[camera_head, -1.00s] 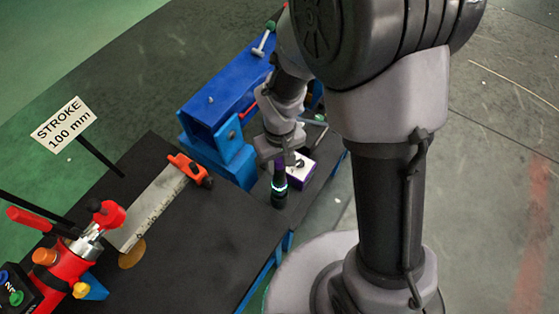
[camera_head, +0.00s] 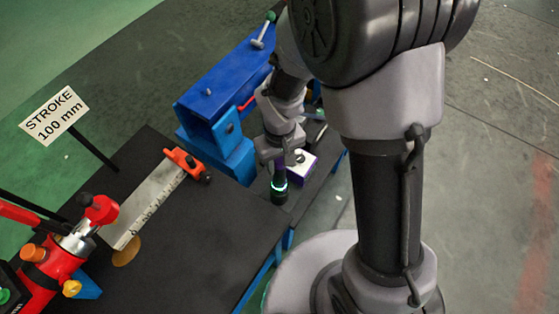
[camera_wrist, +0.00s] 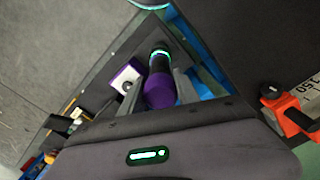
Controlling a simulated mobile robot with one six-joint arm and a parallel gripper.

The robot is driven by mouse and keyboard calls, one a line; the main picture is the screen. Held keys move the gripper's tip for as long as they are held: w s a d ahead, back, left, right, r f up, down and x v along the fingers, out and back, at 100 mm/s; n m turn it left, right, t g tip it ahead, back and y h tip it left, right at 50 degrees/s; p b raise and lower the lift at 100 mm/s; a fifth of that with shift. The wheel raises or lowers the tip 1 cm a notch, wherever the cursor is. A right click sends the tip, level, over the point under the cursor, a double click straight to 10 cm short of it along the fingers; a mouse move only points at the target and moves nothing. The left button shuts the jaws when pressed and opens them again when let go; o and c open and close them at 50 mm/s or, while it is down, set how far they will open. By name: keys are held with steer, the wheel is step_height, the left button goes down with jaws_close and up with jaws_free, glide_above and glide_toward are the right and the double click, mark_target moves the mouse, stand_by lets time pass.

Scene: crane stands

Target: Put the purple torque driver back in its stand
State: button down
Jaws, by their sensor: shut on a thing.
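The purple torque driver (camera_head: 279,190) is in my gripper (camera_head: 278,163). It has a dark lower body with a glowing green ring, and it hangs roughly upright over the bench's right end. The wrist view shows its purple handle (camera_wrist: 161,90) between my fingers. My gripper (camera_wrist: 166,84) is shut on it. The stand (camera_head: 302,167) is a small white-topped block with purple sides and a dark hole, just right of and behind the driver. It also shows left of the driver in the wrist view (camera_wrist: 126,79). I cannot tell whether the driver's lower end touches the bench.
A blue vise-like frame (camera_head: 225,90) stands behind the gripper. Left on the dark bench (camera_head: 215,225) lie a steel ruler (camera_head: 145,205) with an orange clamp (camera_head: 187,163) and a red device (camera_head: 60,260). A STROKE 100 mm sign (camera_head: 53,113) stands beyond. The middle bench is clear.

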steer(key=shift+f+b, duration=0.5)
steer(key=shift+f, duration=0.2)
steer(key=c, duration=0.8)
jaws_free()
steer(key=shift+r, duration=0.15)
step_height(320, 180, up, 5)
steer(key=p, duration=0.4)
